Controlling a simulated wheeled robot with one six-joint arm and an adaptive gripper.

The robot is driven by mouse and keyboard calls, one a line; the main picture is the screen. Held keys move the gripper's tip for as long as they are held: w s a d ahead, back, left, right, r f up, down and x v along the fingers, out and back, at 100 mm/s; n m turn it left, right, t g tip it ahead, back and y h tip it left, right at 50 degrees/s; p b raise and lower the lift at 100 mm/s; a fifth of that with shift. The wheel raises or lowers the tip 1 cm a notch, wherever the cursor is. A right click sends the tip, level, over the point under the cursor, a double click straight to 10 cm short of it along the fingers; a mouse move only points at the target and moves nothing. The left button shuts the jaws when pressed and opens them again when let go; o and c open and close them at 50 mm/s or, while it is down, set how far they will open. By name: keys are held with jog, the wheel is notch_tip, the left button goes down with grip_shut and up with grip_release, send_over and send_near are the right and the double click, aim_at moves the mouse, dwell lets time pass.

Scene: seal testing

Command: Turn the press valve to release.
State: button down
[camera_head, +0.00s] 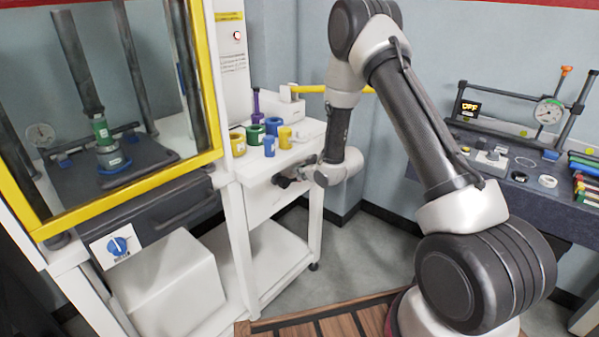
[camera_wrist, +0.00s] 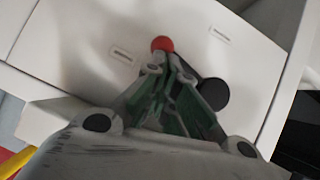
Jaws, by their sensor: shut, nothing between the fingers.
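The press (camera_head: 98,185) stands at the left of the head view behind a yellow-framed clear guard. My gripper (camera_head: 281,181) is well to the right of that knob, at the front of a white cabinet. In the wrist view my gripper (camera_wrist: 166,68) is shut with nothing between the fingers. A red ball (camera_wrist: 162,44) shows just beyond the fingertips against a white panel; whether they touch it I cannot tell.
A black round part (camera_wrist: 214,94) lies beside the fingers in the wrist view. Coloured rings and cylinders (camera_head: 270,135) stand on the white cabinet top (camera_head: 297,152). A dark bench (camera_head: 500,180) with a gauge is at the right. Open grey floor (camera_head: 300,255) lies between.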

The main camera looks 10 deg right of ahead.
notch_tip(320, 180, down, 7)
jog(key=s+a+m+g+y, duration=0.1)
jog(key=a+m+g+y, duration=0.1)
jog(key=m+y, duration=0.5)
jog(key=shift+s+g, duration=0.2)
jog(key=shift+g, duration=0.7)
jog(key=shift+f, duration=0.15)
jog(key=shift+s, duration=0.1)
